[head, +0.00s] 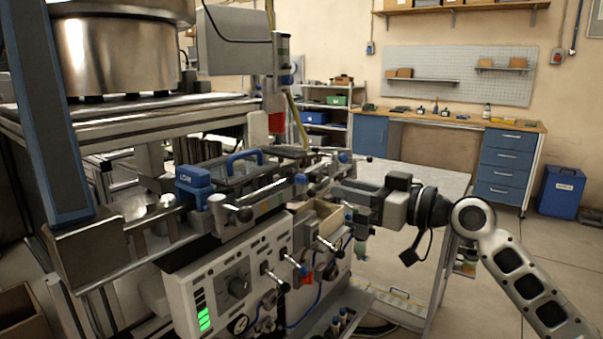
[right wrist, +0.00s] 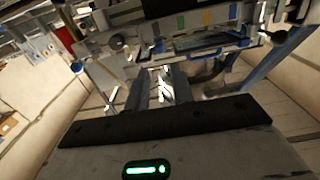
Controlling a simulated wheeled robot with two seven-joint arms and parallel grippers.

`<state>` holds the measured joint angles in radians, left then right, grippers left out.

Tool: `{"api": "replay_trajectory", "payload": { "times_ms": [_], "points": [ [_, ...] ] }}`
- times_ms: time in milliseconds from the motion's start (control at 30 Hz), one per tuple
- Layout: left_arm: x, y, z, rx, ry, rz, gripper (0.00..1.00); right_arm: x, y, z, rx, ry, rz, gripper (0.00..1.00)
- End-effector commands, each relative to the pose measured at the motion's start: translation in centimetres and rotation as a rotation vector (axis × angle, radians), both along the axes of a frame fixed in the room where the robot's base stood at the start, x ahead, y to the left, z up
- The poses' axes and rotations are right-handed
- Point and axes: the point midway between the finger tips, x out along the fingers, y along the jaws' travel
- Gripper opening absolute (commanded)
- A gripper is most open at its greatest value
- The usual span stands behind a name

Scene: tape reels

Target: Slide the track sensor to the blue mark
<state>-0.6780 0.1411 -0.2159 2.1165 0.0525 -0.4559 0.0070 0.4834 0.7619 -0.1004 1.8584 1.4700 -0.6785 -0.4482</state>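A rail (head: 270,186) runs along the top front of the machine, with coloured marks along its face. My right gripper (head: 338,196) is in front of the rail's right part, apart from that block. In the right wrist view its fingers (right wrist: 160,88) look apart and empty. My left gripper is not in view.
Below the rail is a control panel (head: 235,285) with knobs and protruding valves. A blue box (head: 193,179) and a blue handle (head: 245,158) stand above and behind the rail. A steel vessel (head: 120,50) fills the upper left. Floor is open at the right.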

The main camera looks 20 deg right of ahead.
Motion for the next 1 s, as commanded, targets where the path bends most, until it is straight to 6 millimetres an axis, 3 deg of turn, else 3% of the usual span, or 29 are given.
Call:
{"api": "replay_trajectory", "payload": {
  "times_ms": [300, 500, 933, 1000],
  "points": [
    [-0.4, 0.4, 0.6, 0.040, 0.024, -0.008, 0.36, 5.5, 4.3, 0.4, 0.006, 0.001, 0.001, 0.24],
    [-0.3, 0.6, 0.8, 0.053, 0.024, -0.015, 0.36, 7.7, 6.0, 0.1, 0.003, 0.001, -0.001, 0.24],
    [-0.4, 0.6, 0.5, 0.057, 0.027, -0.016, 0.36, 8.4, 6.6, -0.1, 0.000, 0.000, -0.001, 0.24],
    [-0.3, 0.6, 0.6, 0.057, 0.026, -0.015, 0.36, 8.4, 6.6, -0.1, 0.000, 0.001, -0.001, 0.07]
  ]
}}
